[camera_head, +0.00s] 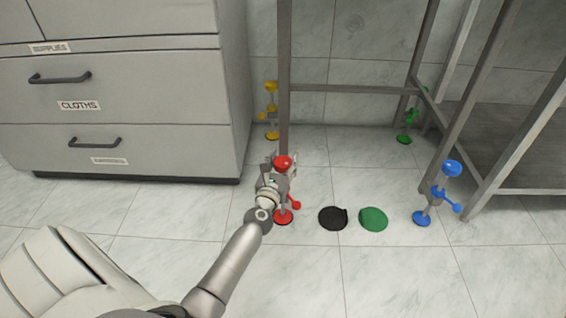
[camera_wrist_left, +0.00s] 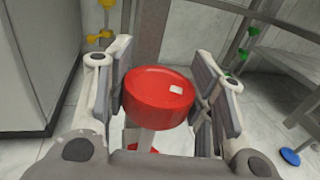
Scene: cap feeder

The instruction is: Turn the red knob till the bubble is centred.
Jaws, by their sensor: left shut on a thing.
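The red knob (camera_head: 283,161) is the round cap on top of the red levelling foot by the near left frame leg. In the left wrist view the knob (camera_wrist_left: 158,97) is a large red disc with a small white mark on top. My left gripper (camera_head: 277,176) is around it, a finger on each side, shut on it. The foot's red base (camera_head: 283,217) and a small red side ball (camera_head: 294,205) show below; the gripper hides much of the stem. No bubble can be made out. My right gripper is not in view.
Yellow (camera_head: 271,88), green (camera_head: 408,116) and blue (camera_head: 452,168) feet stand at other legs. A black disc (camera_head: 333,218) and a green disc (camera_head: 373,219) lie on the floor. A grey drawer cabinet (camera_head: 120,100) stands left. The front floor is clear.

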